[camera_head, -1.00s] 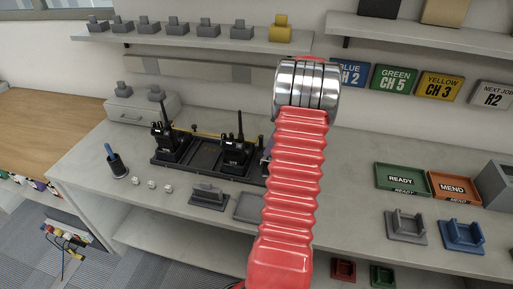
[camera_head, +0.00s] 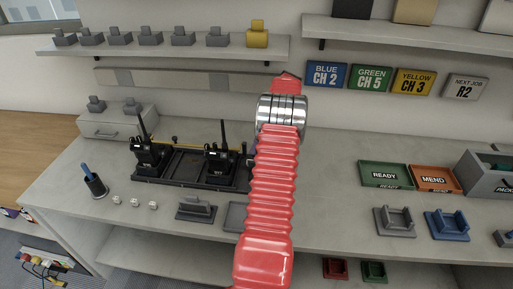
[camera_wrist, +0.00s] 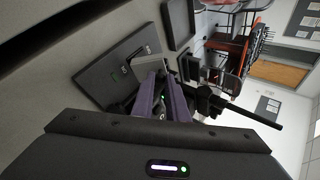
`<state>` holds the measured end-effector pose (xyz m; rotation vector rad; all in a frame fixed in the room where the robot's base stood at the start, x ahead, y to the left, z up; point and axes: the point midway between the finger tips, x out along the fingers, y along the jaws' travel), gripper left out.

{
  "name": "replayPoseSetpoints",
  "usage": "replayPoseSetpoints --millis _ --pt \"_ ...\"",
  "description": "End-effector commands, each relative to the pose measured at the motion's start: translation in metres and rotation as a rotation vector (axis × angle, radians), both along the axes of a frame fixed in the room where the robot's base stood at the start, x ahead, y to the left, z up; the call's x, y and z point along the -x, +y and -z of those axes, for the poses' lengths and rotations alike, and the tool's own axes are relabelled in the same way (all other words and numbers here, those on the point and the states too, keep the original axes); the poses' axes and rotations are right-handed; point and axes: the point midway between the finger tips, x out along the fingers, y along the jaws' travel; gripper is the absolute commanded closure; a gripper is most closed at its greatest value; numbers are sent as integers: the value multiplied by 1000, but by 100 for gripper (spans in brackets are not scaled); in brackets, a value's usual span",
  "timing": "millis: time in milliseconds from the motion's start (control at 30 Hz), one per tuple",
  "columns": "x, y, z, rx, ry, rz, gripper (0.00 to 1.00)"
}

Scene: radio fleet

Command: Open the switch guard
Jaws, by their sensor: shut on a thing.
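In the camera_head view, my red arm (camera_head: 272,180) hides most of my gripper, which is behind it near the right end of the black charger tray (camera_head: 190,183). In the camera_wrist view, the purplish fingers (camera_wrist: 165,100) of my gripper are close together on a small dark part that I cannot make out clearly. A black radio (camera_wrist: 215,103) with a thick antenna is just beside the fingers. A dark plate (camera_wrist: 98,80) with a grey block lies beyond them. I cannot single out the switch guard; the fingers or my arm may hide it.
Two black radios (camera_head: 150,155) (camera_head: 220,160) stand in the charger tray. A grey stand (camera_head: 196,208), small white knobs (camera_head: 134,203) and a dark cup (camera_head: 96,186) are in front. Green (camera_head: 385,174) and orange (camera_head: 435,180) trays lie right. Shelves hang above.

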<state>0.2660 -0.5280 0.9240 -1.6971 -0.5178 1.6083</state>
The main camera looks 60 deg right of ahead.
Motion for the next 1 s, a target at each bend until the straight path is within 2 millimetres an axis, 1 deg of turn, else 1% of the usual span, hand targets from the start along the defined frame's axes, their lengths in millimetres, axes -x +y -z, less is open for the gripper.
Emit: replayPoseSetpoints --millis 33,400,433,667,833,867,1000 --pt "-3 -1 2 3 -4 2 100" --pt "-4 0 2 1 -5 -1 100" --pt "-4 0 2 1 -5 -1 85" --pt "-3 0 1 -1 -2 -2 69" --pt "-3 0 1 -2 -1 -2 68" --pt "-3 0 1 -2 -1 -2 69" --pt "-3 1 0 -1 0 -3 69"
